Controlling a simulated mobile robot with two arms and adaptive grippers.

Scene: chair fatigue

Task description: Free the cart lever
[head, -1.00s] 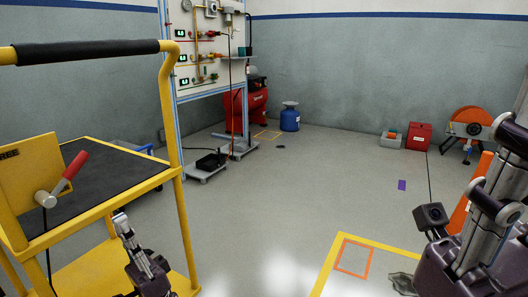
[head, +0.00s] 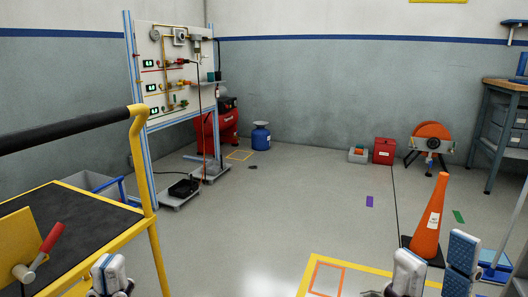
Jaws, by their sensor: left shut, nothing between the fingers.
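The yellow cart (head: 137,233) stands at the lower left, with a black-gripped push handle (head: 70,131) and a dark deck (head: 85,215). The cart lever (head: 47,243) has a red grip tilted up to the right from a pale round hub (head: 22,273) on a yellow plate (head: 12,235). My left gripper (head: 110,274) is shut and empty at the bottom edge, to the right of the lever and apart from it in the picture. My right gripper (head: 435,270) is open and empty at the bottom right, far from the cart. Its lower parts are cut off.
An orange cone (head: 428,222) stands behind my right gripper. A yellow floor outline (head: 345,262) lies at bottom centre. A gauge panel (head: 165,75), blue canister (head: 261,137), red box (head: 384,150) and orange reel (head: 432,143) stand farther back.

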